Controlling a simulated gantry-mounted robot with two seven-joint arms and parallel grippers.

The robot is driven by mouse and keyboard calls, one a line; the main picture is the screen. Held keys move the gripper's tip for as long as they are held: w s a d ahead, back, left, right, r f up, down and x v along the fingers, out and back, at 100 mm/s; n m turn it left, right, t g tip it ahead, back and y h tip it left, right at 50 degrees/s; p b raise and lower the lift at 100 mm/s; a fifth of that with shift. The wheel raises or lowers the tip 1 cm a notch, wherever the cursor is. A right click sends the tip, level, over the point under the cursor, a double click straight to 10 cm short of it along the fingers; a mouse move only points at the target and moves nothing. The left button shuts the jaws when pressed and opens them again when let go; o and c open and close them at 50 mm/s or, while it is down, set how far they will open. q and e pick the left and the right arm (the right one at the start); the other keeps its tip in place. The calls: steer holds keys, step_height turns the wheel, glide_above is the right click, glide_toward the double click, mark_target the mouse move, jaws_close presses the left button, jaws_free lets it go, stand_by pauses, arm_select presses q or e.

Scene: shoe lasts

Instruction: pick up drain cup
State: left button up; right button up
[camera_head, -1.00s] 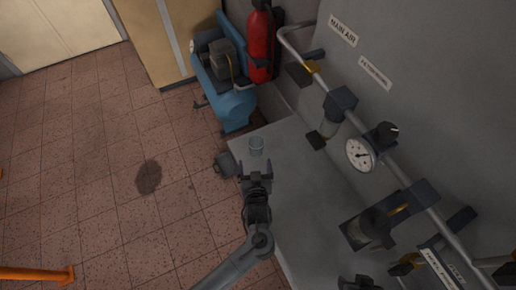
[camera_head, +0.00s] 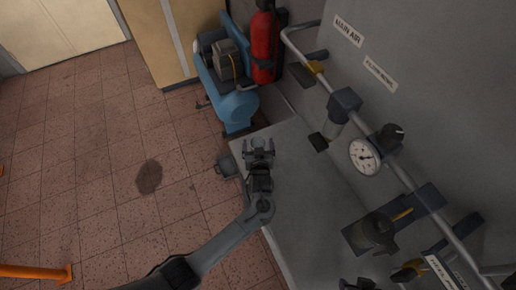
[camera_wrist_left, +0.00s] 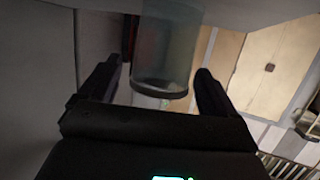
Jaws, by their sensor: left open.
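The drain cup (camera_head: 258,144) is a small clear cup on the grey bench near its far left corner. My left gripper (camera_head: 258,147) is open, with one finger on each side of the cup in the head view. In the left wrist view the cup (camera_wrist_left: 166,48) stands between the two dark fingers of the gripper (camera_wrist_left: 160,83), with visible gaps on both sides. The gripper covers part of the cup in the head view. My right gripper does not clearly show.
The grey bench top (camera_head: 300,190) is clear around the cup. A wall pipe with a pressure gauge (camera_head: 364,156) and valves runs along the right. A blue compressor (camera_head: 238,105) and a red fire extinguisher (camera_head: 264,45) stand beyond the bench.

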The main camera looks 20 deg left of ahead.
arm_select(q)
steer(key=shift+w+a+f, duration=0.15)
steer(key=shift+w, duration=0.2)
steer(key=c, duration=1)
